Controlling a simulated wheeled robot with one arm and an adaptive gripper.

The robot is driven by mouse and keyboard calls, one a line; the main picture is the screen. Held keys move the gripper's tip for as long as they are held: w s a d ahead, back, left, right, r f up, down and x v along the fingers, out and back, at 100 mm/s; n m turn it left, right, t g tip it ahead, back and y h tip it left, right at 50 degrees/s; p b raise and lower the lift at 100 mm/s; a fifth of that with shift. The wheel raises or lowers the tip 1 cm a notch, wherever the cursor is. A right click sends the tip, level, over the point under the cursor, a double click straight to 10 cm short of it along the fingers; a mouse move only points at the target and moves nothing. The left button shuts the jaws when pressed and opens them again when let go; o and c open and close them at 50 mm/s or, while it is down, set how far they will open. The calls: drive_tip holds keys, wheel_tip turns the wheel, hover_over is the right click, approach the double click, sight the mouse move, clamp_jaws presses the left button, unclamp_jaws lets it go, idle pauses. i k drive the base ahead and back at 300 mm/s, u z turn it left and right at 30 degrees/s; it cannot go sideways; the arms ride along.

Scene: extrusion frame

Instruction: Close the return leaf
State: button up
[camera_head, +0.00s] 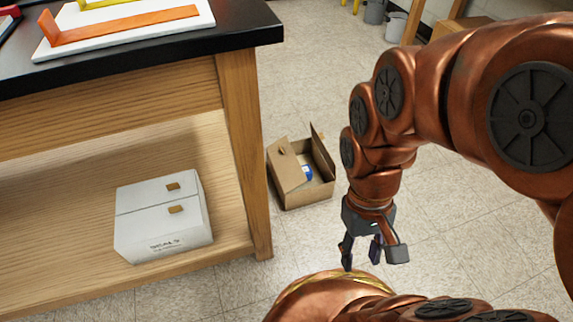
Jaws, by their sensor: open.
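No part is marked as the return leaf, and I cannot tell which one it is. On the black tabletop, a white board (195,27) carries an orange strip (125,24) with a raised left end. A yellow strip (110,9) lies behind it, cut off by the top edge. An open cardboard box (308,192) stands on the floor with flaps raised and a blue item (307,173) inside. My gripper (372,256) points down, open and empty, to the right of the table and in front of the box, touching neither.
The wooden table (242,140) has a lower shelf holding a white box (165,225) with small tan tabs. Grey bins (396,27) and another carton (460,25) stand at the back.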

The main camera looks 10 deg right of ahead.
sight(291, 174)
drive_tip(key=k, duration=0.45)
drive_tip(key=z, duration=1.05)
drive_tip(key=i, duration=0.85)
drive_tip(key=u, duration=2.2)
drive_tip(key=i, duration=0.5)
drive_tip(key=z, duration=0.05)
